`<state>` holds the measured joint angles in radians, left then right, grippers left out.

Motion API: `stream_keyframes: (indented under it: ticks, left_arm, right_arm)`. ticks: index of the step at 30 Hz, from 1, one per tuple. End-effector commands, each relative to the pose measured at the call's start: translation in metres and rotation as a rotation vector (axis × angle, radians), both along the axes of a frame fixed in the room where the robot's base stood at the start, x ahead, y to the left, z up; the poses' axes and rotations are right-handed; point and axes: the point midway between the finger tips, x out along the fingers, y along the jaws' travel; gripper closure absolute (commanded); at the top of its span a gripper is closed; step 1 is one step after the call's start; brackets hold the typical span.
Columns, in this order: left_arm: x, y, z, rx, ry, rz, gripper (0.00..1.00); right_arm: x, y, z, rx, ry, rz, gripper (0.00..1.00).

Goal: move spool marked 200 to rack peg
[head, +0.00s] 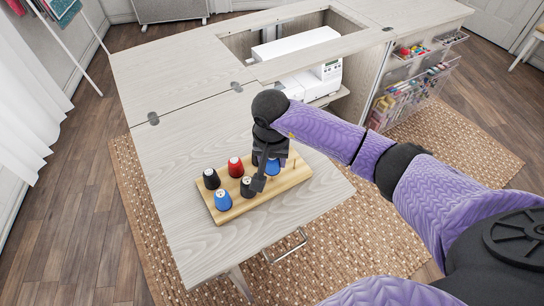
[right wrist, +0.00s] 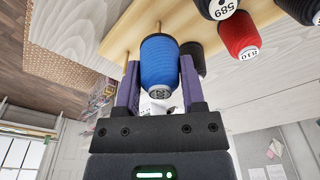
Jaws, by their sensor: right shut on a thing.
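A light wooden spool rack (head: 262,200) stands on the pale table leaf and carries black, red and blue spools on its pegs. My right gripper (head: 265,178) is over the rack's right part, fingers pointing down. In the right wrist view, my right gripper (right wrist: 160,92) is shut on a blue spool (right wrist: 160,65), with one finger on each side. The held spool's label is too small to read. A bare rack peg (right wrist: 126,57) stands beside it, and another peg (right wrist: 158,27) shows between board and spool. I cannot tell whether that peg enters the spool. My left gripper is out of view.
A black spool marked 589 (right wrist: 226,8) and a red spool marked 310 (right wrist: 240,38) sit on the rack. Another blue spool (head: 223,201) stands at its near left. A white sewing machine (head: 325,75) sits in the cabinet behind. The table around the rack is clear.

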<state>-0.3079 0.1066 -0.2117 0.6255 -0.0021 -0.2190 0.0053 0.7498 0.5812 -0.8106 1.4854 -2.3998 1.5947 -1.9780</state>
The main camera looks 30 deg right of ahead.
Motion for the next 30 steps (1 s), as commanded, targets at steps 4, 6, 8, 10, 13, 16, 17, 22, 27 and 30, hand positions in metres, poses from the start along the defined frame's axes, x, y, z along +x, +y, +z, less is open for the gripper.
stream_keyframes:
  ticks: [4,6,8,10,13,16,17,22,27,30]
  left_arm:
    - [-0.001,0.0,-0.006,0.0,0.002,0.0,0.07]
    - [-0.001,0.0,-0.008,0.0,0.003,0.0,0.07]
    - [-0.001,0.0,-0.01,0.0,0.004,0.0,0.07]
    - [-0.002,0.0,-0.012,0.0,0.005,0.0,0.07]
    - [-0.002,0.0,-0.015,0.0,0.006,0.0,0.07]
    - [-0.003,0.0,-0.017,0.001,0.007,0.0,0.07]
    - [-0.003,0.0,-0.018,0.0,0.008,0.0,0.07]
    - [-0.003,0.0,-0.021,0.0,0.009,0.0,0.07]
    - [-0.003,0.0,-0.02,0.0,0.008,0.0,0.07]
    - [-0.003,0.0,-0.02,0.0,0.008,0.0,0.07]
  right_arm:
    - [0.0,0.0,-0.007,-0.001,0.001,0.0,1.0]
    - [0.0,0.0,-0.009,-0.001,0.001,0.0,1.0]
    - [0.0,0.0,-0.012,-0.001,0.001,0.0,1.0]
    - [0.0,0.0,-0.014,-0.001,0.001,0.0,1.0]
    - [0.0,0.0,-0.018,-0.001,0.001,0.0,1.0]
    - [0.0,0.0,-0.021,-0.001,0.001,0.0,1.0]
    - [0.0,0.0,-0.022,-0.001,0.001,0.0,1.0]
    - [0.0,0.0,-0.025,0.0,0.0,0.0,1.0]
    - [0.0,0.0,-0.025,0.0,0.0,0.0,0.46]
    - [0.0,0.0,-0.025,0.0,0.0,0.0,0.25]
